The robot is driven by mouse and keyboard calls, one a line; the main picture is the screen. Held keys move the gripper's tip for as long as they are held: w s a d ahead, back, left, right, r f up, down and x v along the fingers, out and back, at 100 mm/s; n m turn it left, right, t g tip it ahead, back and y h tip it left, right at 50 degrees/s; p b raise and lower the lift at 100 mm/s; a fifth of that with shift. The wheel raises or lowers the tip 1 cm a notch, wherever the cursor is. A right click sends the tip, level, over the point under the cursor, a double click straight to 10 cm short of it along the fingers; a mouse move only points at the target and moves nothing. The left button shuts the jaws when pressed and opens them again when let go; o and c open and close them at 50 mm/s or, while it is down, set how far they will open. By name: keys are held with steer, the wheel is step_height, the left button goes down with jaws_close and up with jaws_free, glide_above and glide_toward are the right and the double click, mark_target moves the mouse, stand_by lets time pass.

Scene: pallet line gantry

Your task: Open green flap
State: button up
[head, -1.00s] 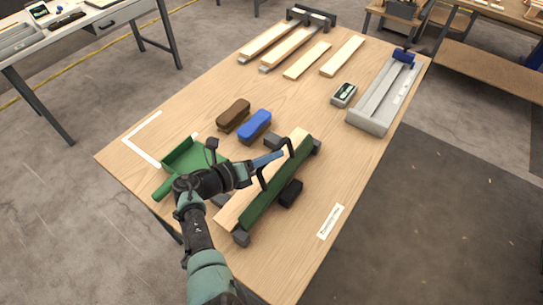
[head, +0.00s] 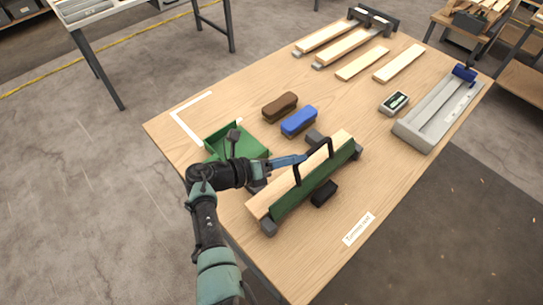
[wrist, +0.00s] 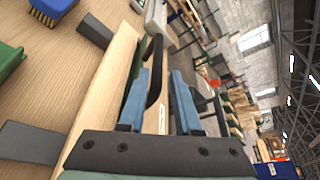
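The green flap (head: 316,180) is a long panel standing on edge along the right side of a pale board (head: 262,202) in a low fixture. Two black hooked pieces (head: 298,174) rise at the flap and reach over the board. My gripper (head: 303,158) is above the board, beside these pieces. In the wrist view, the blue fingers of my gripper (wrist: 160,85) stand apart. A curved black bar (wrist: 155,72) shows between them, closer to the left finger; I cannot tell whether it touches. A strip of the flap (wrist: 134,82) shows past the left finger.
A brown brush (head: 280,106) and a blue brush (head: 299,121) lie behind the fixture. A dark block (head: 324,193) sits right of the flap. A grey channel (head: 435,115) stands at right. The front right tabletop is mostly clear.

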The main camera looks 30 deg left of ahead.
steer(key=v, duration=0.7)
stand_by(0.9)
steer(key=w+d+r+m+t+y, duration=0.1)
steer(key=w+r+m+y, duration=0.4)
steer(key=r+m, duration=0.45)
steer(key=w+d+r+m+t+y, duration=0.1)
steer(key=w+r+m+y, duration=0.1)
steer(key=w+r+m, duration=0.7)
steer(key=s+d+r+m+t+y, duration=0.15)
steer(key=d+r+m, duration=0.25)
steer(key=r, duration=0.6)
steer(key=s+d+r+m+t+y, duration=0.1)
steer(key=s+d+r+m+t, duration=0.25)
steer(key=r, duration=0.55)
steer(key=s+d+r+m+t, duration=0.2)
steer(key=s+d+r+m, duration=0.2)
steer(key=r, duration=0.3)
steer(key=s+d+r+m+t, duration=0.3)
steer(key=s+d+r+m, duration=0.1)
steer(key=s+r, duration=0.3)
steer(key=s+d+r+m+t+h, duration=0.1)
steer(key=s+d+r+m+t, duration=0.2)
steer(key=s+r, duration=0.3)
steer(key=shift+d+r+m, duration=0.45)
steer(key=shift+r+m, duration=0.35)
steer(key=shift+r, duration=0.1)
